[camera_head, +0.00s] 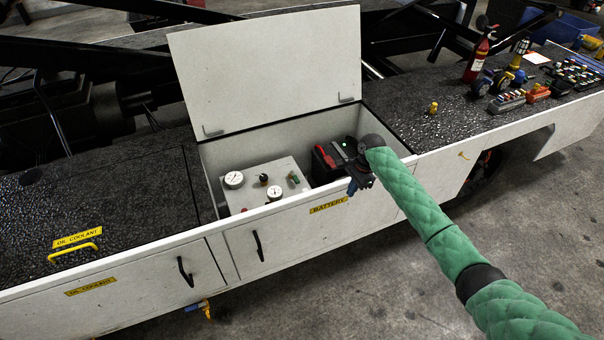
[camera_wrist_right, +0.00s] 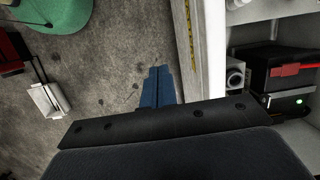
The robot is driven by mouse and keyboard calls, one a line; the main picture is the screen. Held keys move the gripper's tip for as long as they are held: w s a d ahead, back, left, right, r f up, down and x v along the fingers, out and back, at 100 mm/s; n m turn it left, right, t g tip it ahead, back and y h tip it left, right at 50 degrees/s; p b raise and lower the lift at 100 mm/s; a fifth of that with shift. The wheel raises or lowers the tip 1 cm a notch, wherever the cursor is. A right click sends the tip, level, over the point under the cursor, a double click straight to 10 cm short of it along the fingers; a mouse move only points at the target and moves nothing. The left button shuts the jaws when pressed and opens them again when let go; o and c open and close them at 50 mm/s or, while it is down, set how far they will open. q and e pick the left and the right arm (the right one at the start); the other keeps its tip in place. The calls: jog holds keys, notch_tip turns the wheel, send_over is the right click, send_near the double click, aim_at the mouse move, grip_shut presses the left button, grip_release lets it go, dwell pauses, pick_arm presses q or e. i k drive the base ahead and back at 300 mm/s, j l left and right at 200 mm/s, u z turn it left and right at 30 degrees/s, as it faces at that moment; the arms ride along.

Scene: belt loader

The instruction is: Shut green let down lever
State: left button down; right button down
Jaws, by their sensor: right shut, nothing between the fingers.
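The open battery compartment (camera_head: 330,198) holds a white panel (camera_head: 252,193) with round gauges. A small green part (camera_head: 294,178) sits near the panel's right side; it is too small to tell whether it is the let down lever or how it is set. My right gripper (camera_head: 353,187) is at the compartment's front edge, right of the panel and apart from the green part. In the right wrist view its blue fingers (camera_wrist_right: 158,88) are together, with nothing between them, over the floor outside the compartment wall. My left gripper is not in view.
The compartment lid (camera_head: 265,70) stands open behind. A black battery with red parts (camera_head: 325,163) sits right of the panel, close to my gripper; a black and red box (camera_wrist_right: 285,70) shows in the wrist view. A fire extinguisher (camera_head: 479,55) and controls (camera_head: 508,103) stand at the right.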

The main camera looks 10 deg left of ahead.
aim_at(296, 179)
jog(key=i+j, duration=0.75)
jog(key=i, duration=0.1)
